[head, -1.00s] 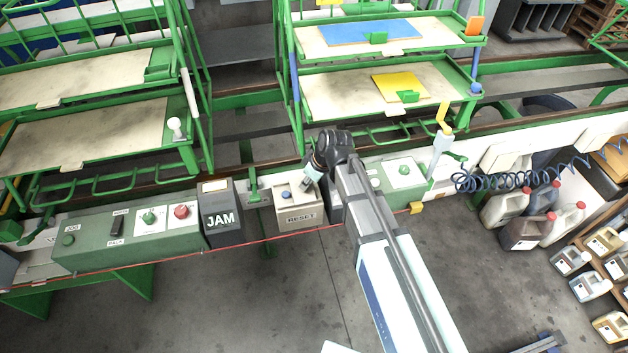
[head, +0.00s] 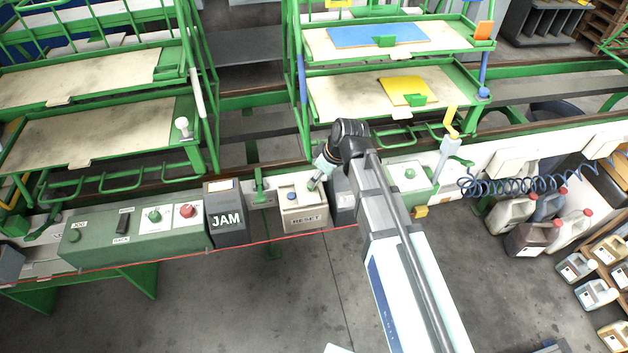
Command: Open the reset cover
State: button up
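The reset box (head: 303,220) is beige with a RESET label on its front, on the rail in the middle of the head view. A blue button (head: 292,197) shows on its top left. I cannot make out a separate cover or whether it is up or down. My gripper (head: 312,186) is small in the view, pointing down and left at the right part of the box top, beside the blue button. It is at or just above the box; touching cannot be told. The fingers are too small to show whether they are open.
A dark JAM box (head: 226,218) stands left of the reset box, and a green control panel (head: 130,232) is further left. A dark box (head: 343,208) sits close on the right, partly behind my arm. Green racks (head: 390,90) rise behind. A red cable (head: 262,240) runs along the front.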

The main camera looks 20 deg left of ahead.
jog(key=v, duration=0.6)
jog(key=shift+r, duration=0.2)
jog(key=s+d+f+m+g+h, duration=0.1)
jog(key=s+d+f+m, duration=0.25)
jog(key=d+f, duration=0.45)
jog(key=s+d+f+m+h, duration=0.2)
jog(key=s+d+f+m, duration=0.15)
jog(key=d+f, duration=0.5)
jog(key=s+d+f+m+g+h, duration=0.15)
jog(key=d+f+m, duration=0.3)
jog(key=f, duration=0.65)
jog(key=s+d+f+m+g, duration=0.1)
jog(key=s+d+f, duration=0.3)
jog(key=s, duration=0.5)
jog(key=s+d+f+m+g, duration=0.2)
jog(key=s+d+f, duration=0.3)
jog(key=s+d, duration=0.2)
jog(key=s+d+f+m+g, duration=0.1)
jog(key=s+d+f, duration=0.4)
jog(key=s, duration=0.5)
jog(key=shift+s+d+f+g, duration=0.3)
jog(key=shift+d+g, duration=0.15)
jog(key=shift+g, duration=0.1)
